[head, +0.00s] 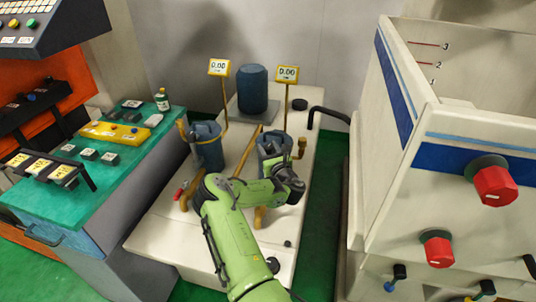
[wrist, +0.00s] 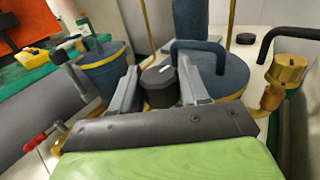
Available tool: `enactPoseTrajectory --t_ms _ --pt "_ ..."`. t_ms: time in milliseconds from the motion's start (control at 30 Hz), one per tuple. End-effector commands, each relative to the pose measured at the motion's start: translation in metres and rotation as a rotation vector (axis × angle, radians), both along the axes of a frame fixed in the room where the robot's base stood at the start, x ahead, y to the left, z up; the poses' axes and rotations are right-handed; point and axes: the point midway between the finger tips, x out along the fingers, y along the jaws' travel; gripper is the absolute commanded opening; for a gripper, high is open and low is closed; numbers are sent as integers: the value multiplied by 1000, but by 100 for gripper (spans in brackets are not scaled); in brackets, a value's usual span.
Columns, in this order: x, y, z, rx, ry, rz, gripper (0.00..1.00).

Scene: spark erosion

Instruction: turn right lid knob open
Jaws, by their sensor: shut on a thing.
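The right lid (wrist: 232,78) is a blue round cover with a dark bar handle, on the right pot (head: 268,147). A dark faceted knob (wrist: 159,88) with a small white mark on top stands at the lid's near left side. My gripper (wrist: 158,72) has its two grey fingers on either side of this knob and is shut on it. In the head view my gripper (head: 287,180) is over the near side of the right pot, and my arm hides the knob there. The left pot (head: 206,145) is also blue and stands apart; it shows in the wrist view (wrist: 103,70).
Yellow posts carry displays (head: 219,68) reading 0.00. A blue cylinder (head: 252,90) stands behind. A brass fitting (wrist: 288,70) and a black bent pipe (head: 330,113) are close on the right. A red-handled valve (wrist: 40,138) is low left. A large cabinet (head: 385,150) bounds the right.

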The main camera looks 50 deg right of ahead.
Motion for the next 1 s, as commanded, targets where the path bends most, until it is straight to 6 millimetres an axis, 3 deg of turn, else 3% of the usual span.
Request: enactPoseTrajectory --t_ms 1000 --pt "3 1 -1 -1 -2 -942 14"
